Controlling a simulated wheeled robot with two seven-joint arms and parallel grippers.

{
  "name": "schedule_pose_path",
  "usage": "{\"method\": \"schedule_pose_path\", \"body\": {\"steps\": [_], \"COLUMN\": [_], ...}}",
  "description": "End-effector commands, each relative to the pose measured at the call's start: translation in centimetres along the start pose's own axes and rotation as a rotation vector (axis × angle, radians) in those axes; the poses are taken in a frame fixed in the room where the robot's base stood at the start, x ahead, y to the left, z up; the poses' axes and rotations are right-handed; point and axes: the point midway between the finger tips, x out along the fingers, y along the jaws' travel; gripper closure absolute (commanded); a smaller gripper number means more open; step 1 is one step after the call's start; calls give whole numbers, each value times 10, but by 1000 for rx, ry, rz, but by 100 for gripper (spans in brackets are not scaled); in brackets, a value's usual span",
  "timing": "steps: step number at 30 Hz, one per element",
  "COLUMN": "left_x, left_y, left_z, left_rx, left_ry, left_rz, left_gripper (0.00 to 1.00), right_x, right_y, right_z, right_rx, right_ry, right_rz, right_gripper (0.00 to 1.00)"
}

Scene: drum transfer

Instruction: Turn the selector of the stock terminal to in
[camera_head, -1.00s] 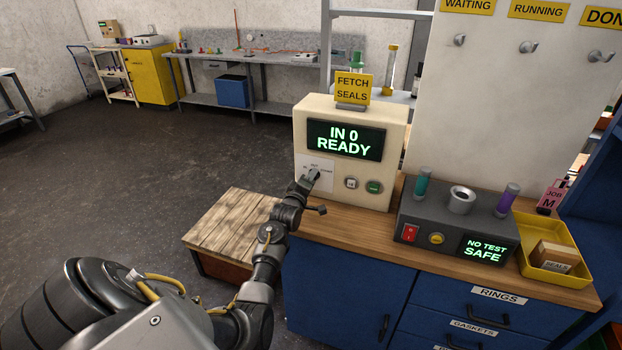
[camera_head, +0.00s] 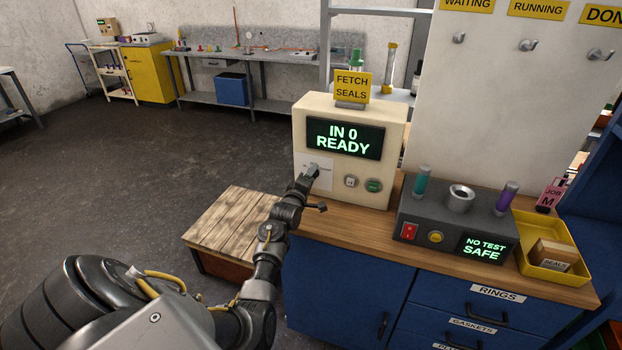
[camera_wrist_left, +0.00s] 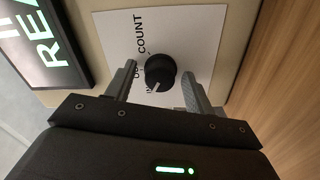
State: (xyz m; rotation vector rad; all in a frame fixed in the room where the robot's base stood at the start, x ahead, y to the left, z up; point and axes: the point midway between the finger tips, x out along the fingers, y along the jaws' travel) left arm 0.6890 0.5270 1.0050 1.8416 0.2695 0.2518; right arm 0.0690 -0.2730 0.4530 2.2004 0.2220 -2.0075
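The stock terminal (camera_head: 300,125) is a cream box on the wooden counter. Its screen (camera_head: 345,138) reads "IN 0 READY". The selector is a round black knob (camera_wrist_left: 160,70) on a white label plate (camera_wrist_left: 110,30) in the left wrist view. A pale pointer mark on the knob points down and slightly left there, away from "COUNT"; the small label beside it is partly hidden. My left gripper (camera_wrist_left: 158,82) is open, with one finger on each side of the knob and a visible gap. In the head view the left gripper (camera_head: 308,178) covers the knob. My right gripper is not in view.
Two round buttons (camera_head: 362,184) sit on the terminal, right of my left gripper. A grey test box (camera_head: 450,225) and a yellow tray (camera_head: 531,268) stand on the counter to the right. A wooden-topped crate (camera_head: 232,222) stands at the counter's left.

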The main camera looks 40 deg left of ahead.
Motion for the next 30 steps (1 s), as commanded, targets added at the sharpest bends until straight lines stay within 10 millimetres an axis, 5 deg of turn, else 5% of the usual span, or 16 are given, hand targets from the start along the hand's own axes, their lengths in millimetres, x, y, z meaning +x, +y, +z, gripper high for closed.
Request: {"method": "schedule_pose_path", "body": {"steps": [8,21,30], "left_x": [-5,-80,-107], "left_y": [-1,-3,-1], "left_z": [0,0,0], "left_rx": [1,2,1], "left_ry": [1,1,0], "left_rz": [0,-1,-1], "left_gripper": [47,47,47], "right_x": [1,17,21], "right_y": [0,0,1], "right_z": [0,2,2], "right_rx": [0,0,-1], "right_ry": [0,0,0], "right_rz": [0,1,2], "right_gripper": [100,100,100]}}
